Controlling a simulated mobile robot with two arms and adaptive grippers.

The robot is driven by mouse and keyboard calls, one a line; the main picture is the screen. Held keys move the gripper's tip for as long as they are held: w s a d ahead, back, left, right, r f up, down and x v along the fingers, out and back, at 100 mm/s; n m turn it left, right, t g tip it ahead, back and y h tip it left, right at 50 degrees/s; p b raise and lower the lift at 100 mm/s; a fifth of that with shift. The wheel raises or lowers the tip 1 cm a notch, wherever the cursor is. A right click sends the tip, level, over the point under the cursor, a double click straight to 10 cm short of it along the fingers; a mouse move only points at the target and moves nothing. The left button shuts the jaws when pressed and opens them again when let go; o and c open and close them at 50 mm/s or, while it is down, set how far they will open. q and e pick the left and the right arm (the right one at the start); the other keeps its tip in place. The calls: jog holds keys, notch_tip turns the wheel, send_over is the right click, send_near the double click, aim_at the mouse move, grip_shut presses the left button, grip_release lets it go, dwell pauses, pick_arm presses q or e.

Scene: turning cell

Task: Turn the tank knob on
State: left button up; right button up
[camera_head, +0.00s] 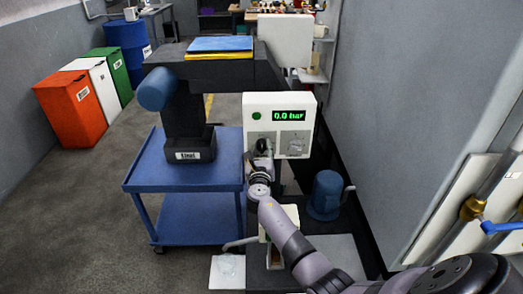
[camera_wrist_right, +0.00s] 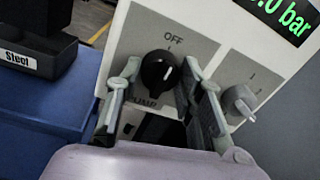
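My right gripper (camera_wrist_right: 160,66) is open, with one finger either side of the black knob; contact is not clear. My left gripper is not in view.
A blue cart (camera_head: 150,174) with a dark stand marked Steel is left of the panel. A blue motor-like unit (camera_head: 326,194) is at the lower right. A grey wall (camera_head: 400,120) closes the right side.

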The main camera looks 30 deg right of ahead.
jog(key=c, duration=0.6)
jog(key=shift+m, duration=0.3)
jog(key=m+b, duration=0.1)
jog(key=m, duration=0.2)
jog(key=shift+m, duration=0.4)
jog(key=m+b, duration=0.1)
jog(key=m, duration=0.2)
jog(key=shift+m+y, duration=0.3)
jog(key=m+b, duration=0.1)
jog(key=m, duration=0.4)
jog(key=shift+f+b, duration=0.1)
jog(key=shift+b, duration=0.25)
jog(key=shift+d+m+y+b, duration=0.1)
jog(key=shift+m+y+b, duration=0.4)
jog(key=shift+m, duration=1.6)
